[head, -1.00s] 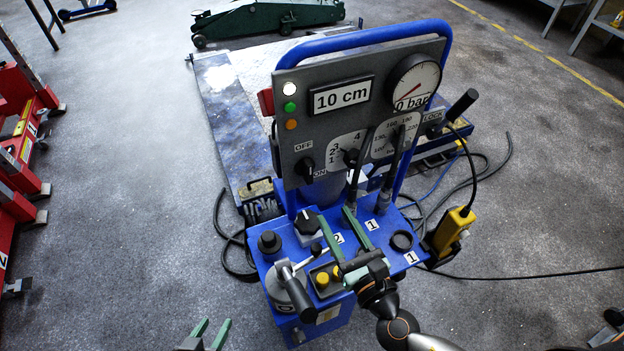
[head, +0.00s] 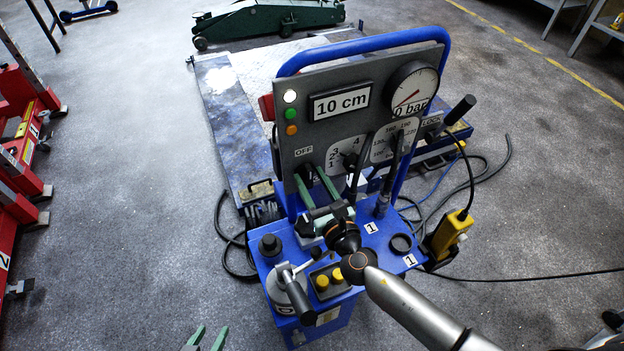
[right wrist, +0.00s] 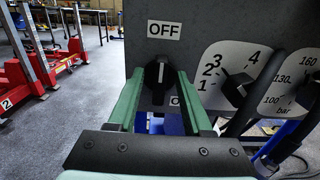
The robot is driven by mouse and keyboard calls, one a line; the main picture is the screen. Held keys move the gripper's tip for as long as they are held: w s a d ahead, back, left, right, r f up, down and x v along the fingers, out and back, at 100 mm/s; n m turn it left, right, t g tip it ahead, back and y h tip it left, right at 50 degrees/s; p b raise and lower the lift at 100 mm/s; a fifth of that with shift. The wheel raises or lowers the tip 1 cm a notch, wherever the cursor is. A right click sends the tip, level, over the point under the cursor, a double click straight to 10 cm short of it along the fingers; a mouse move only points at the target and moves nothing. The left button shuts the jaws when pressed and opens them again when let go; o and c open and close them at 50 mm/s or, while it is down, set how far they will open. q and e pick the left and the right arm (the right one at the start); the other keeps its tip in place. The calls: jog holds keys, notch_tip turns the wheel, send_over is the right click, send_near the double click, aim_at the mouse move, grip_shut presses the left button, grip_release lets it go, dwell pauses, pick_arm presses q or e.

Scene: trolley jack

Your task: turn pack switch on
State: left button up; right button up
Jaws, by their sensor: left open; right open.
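The pack switch (right wrist: 158,77) is a black rotary knob on the grey panel, with an OFF label above it and a partly hidden label below. Its white mark points up towards OFF in the right wrist view. My right gripper (head: 313,179) is open, with its green fingers pointing at the panel. In the right wrist view the fingers (right wrist: 161,85) stand on either side of the knob; I cannot tell whether they touch it. In the head view the fingers largely hide the knob. My left gripper (head: 208,340) is open and empty at the bottom edge, away from the panel.
The panel (head: 372,92) also carries a 10 cm display (head: 341,103), a gauge (head: 411,90) and a numbered selector (right wrist: 237,88) close right of the gripper. Below are a blue console (head: 345,297), yellow buttons (head: 329,281) and a lever (head: 292,300).

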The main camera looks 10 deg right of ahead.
jog(key=shift+c, duration=0.2)
grip_shut()
dwell(0.4)
